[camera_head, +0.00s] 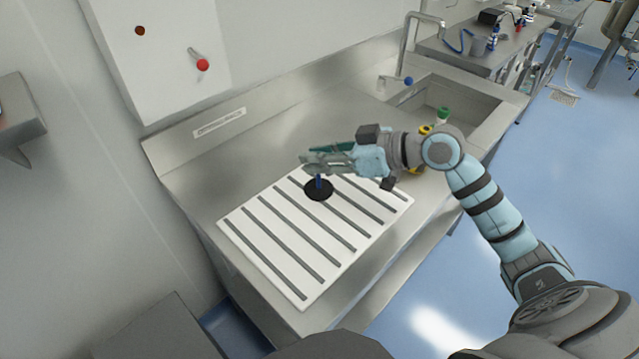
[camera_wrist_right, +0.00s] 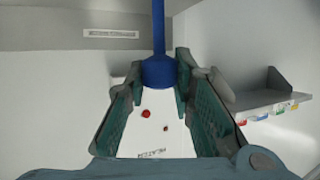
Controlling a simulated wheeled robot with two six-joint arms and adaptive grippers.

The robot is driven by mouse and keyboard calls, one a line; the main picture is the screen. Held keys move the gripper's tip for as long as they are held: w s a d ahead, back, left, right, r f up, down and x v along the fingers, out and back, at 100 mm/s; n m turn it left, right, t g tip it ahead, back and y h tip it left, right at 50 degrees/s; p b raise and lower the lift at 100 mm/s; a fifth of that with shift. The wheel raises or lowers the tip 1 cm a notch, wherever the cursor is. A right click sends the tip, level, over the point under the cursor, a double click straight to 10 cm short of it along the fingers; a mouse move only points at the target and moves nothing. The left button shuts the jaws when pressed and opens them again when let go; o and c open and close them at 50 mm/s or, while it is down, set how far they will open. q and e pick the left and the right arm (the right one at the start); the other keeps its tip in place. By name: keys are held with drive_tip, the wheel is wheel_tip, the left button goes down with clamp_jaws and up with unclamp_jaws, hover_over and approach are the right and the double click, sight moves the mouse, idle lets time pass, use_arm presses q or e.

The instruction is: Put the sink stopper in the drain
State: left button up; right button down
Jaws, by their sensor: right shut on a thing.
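The sink stopper (camera_head: 318,190) is a black disc with a blue upright handle. My right gripper (camera_head: 314,165) reaches in from the right and is shut on the blue handle. In the right wrist view the blue handle (camera_wrist_right: 158,70) sits between the green-padded fingertips. The sink basin (camera_head: 462,96) is at the upper right, partly behind my arm, and its drain is not visible. My left gripper is not in view.
A tall faucet (camera_head: 413,40) stands at the sink's back. A wall panel with a red knob (camera_head: 203,64) is at the back left. Bare steel lies behind the drainboard.

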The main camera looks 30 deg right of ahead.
sight(319, 189)
drive_tip(key=shift+f+b, duration=0.45)
drive_tip(key=shift+f, duration=2.6)
drive_tip(key=c, duration=1.4)
unclamp_jaws()
drive_tip(key=shift+o, duration=0.2)
drive_tip(key=shift+r, duration=0.1)
